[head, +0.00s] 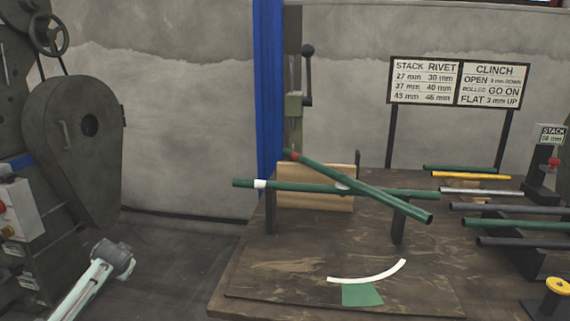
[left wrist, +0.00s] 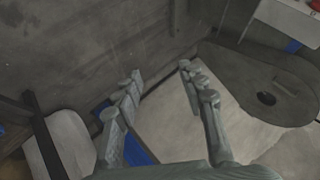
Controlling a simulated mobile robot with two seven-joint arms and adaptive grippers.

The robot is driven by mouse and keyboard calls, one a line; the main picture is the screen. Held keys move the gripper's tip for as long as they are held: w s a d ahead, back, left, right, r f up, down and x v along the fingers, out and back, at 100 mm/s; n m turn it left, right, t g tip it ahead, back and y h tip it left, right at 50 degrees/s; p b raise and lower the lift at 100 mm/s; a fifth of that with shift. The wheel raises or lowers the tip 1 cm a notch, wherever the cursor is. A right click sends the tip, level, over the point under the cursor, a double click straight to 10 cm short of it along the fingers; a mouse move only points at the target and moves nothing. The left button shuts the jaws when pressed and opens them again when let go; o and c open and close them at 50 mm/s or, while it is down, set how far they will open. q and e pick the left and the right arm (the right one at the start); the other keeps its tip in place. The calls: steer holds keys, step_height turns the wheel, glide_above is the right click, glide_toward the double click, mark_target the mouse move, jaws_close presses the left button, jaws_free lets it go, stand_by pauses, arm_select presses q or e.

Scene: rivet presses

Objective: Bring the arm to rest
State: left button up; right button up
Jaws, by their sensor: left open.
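My left arm (head: 100,265) shows at the lower left of the head view, low in front of the grey machine and apart from the table; its fingers cannot be made out there. In the left wrist view my left gripper (left wrist: 158,75) is open, with its two fingers spread and nothing between them. The fingers are over the blurred floor and wall, clear of any object. My right gripper is in neither view.
A grey machine (head: 80,130) with a handwheel stands at the left. A wooden table (head: 290,240) holds crossed green rods (head: 380,196) on supports, a white curved strip (head: 368,276) and several rods on a rack at right. A blue post (head: 269,90) rises behind. Floor between machine and table is clear.

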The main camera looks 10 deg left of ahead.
arm_select(q)
steer(key=s+d+f+m+g+h, duration=0.1)
steer(key=s+d+f+h, duration=0.1)
steer(key=s+d+f, duration=0.9)
steer(key=s+d+f+h, duration=0.1)
steer(key=s+d+f, duration=0.2)
steer(key=s+d, duration=0.2)
steer(key=s+d+f+g+h, duration=0.1)
steer(key=s+d+f, duration=0.3)
steer(key=s, duration=0.5)
steer(key=s+d+f+g+h, duration=0.1)
steer(key=s+d+f, duration=0.3)
steer(key=s+d, duration=0.3)
steer(key=shift+h, duration=0.3)
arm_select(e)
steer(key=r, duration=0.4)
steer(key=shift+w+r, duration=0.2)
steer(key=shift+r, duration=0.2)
